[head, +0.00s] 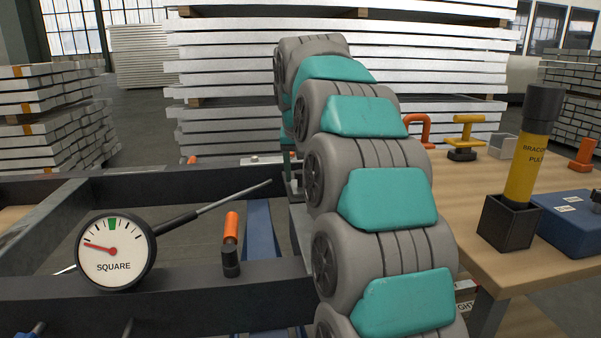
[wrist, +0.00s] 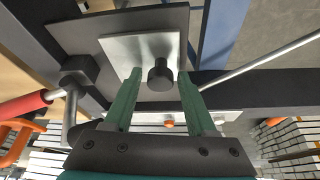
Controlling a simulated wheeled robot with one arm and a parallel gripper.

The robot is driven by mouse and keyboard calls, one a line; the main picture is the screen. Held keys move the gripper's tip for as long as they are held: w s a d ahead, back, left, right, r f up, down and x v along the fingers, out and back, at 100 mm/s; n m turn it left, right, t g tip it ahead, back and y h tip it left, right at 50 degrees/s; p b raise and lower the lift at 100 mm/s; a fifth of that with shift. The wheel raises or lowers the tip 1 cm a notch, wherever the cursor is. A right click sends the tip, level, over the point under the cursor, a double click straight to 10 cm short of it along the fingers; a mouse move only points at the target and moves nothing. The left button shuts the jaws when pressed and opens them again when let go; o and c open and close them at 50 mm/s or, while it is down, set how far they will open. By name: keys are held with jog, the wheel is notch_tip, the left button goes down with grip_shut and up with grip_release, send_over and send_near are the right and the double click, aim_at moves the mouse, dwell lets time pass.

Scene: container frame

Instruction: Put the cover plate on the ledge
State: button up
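In the wrist view, a light silver plate with a black round knob, which looks like the cover plate (wrist: 120,48), lies over a larger dark flat piece (wrist: 62,35). That dark piece may be the ledge, but I cannot tell for sure. My gripper (wrist: 159,76) has its two green fingers on either side of the knob, with a visible gap at each side. It is open and holds nothing. Whether the fingertips reach down to the plate is unclear. In the head view, my own arm hides the gripper and most of the plate area.
A toggle clamp with a red handle (wrist: 25,105) stands close on the left in the wrist view. In the head view, dark frame beams (head: 190,300) carry a dial gauge (head: 113,252). A workbench (head: 475,215) with a yellow-black tool (head: 524,165) stands right.

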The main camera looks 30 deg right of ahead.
jog(key=shift+o, duration=0.9)
jog(key=v, duration=0.7)
jog(key=shift+s+r, duration=0.2)
jog(key=shift+r, duration=0.15)
